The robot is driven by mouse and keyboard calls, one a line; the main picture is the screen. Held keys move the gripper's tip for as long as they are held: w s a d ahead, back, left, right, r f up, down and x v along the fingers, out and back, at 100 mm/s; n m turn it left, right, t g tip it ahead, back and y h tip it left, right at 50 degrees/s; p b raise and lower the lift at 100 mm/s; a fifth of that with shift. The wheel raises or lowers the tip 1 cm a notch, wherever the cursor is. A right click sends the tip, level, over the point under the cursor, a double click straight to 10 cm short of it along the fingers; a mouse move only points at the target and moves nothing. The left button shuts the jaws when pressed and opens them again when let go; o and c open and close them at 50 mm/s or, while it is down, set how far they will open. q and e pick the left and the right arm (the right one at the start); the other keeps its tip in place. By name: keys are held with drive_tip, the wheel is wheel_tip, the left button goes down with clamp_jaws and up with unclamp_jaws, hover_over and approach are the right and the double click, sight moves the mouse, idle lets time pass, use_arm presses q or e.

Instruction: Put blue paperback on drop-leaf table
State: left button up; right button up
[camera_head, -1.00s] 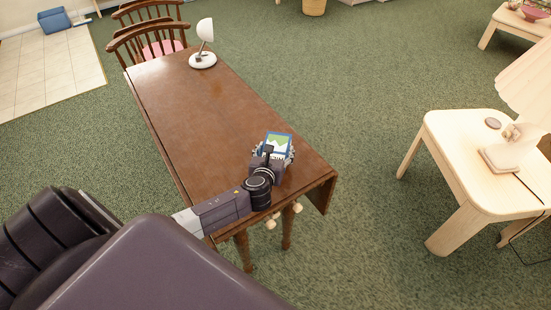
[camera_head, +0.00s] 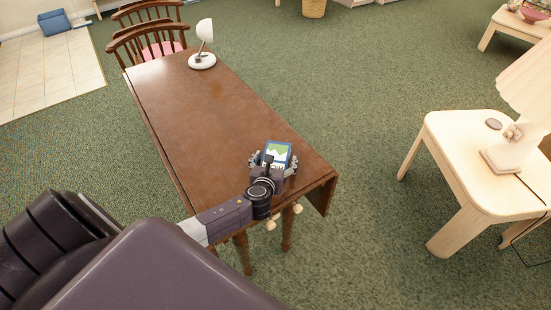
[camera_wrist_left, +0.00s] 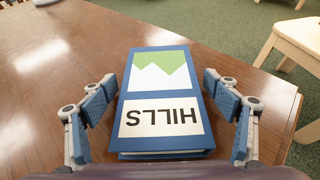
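The blue paperback (camera_head: 277,153), with a green and white hill picture and the word HILLS, lies flat on the near end of the brown drop-leaf table (camera_head: 205,110). It also shows in the left wrist view (camera_wrist_left: 162,95), resting on the glossy tabletop. My left gripper (camera_head: 272,161) is open, its blue-padded fingers on either side of the book; in the wrist view the fingers (camera_wrist_left: 161,80) stand apart from its sides, with small gaps. My right gripper is not in view.
A white lamp (camera_head: 203,58) stands at the table's far end, and wooden chairs (camera_head: 146,40) are beyond it. A pale side table (camera_head: 465,145) with a lamp stands to the right. The middle of the drop-leaf table is clear.

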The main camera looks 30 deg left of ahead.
use_arm(q)
drive_tip(key=shift+r, duration=0.35)
drive_tip(key=p+v, duration=0.1)
drive_tip(key=v, duration=1.1)
drive_tip(key=shift+f, duration=0.15)
